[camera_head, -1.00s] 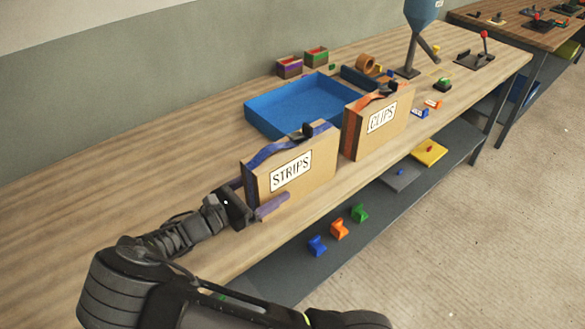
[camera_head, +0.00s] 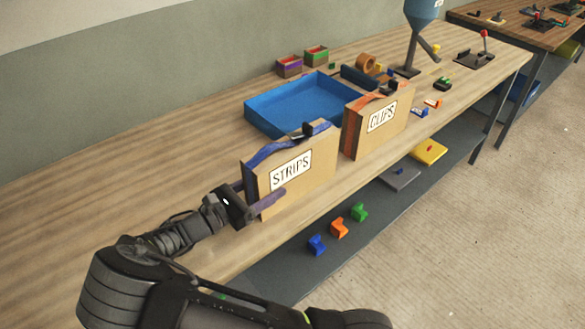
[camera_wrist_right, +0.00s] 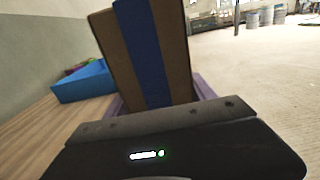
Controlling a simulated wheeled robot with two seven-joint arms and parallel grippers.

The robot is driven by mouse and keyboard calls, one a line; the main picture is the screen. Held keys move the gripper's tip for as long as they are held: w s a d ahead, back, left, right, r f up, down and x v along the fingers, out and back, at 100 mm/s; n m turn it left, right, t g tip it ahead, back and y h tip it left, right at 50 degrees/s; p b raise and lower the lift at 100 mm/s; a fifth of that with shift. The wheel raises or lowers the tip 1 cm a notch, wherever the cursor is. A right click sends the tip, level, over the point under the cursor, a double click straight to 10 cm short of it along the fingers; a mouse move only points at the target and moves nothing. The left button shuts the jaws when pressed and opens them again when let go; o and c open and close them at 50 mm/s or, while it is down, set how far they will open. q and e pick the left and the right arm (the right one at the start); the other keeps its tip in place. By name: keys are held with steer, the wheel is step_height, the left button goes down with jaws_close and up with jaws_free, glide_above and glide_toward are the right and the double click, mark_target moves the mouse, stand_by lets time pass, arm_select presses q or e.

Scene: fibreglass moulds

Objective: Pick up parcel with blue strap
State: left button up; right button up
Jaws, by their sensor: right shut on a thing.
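The parcel with the blue strap (camera_head: 315,165) is a brown box labelled STRIPS, with a dark handle on top. It stands upright at the front edge of the long wooden bench. My right gripper (camera_head: 262,190) is shut on its near-left end, with one purple finger across the front face and the other mostly hidden behind. In the right wrist view, the blue strap (camera_wrist_right: 143,45) runs down the parcel's end between the fingers (camera_wrist_right: 160,100). My left gripper is not in view.
A similar parcel with an orange strap (camera_head: 385,133), labelled CLIPS, stands close to the right. A blue tray (camera_head: 270,125) lies just behind. Coloured blocks (camera_head: 339,228) sit on the lower shelf (camera_head: 290,270). The bench's left part (camera_head: 90,180) is clear.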

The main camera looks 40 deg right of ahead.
mark_target(264, 159)
jaws_close()
steer(key=shift+r, duration=0.15)
step_height(264, 159, up, 10)
steer(key=shift+f, duration=0.1)
stand_by(0.6)
steer(key=shift+f+b, duration=0.25)
steer(key=shift+b, duration=0.1)
stand_by(0.4)
steer(key=shift+f+b, duration=2)
steer(key=shift+f, duration=2.85)
steer(key=shift+s+f, duration=0.1)
steer(key=shift+f, duration=0.15)
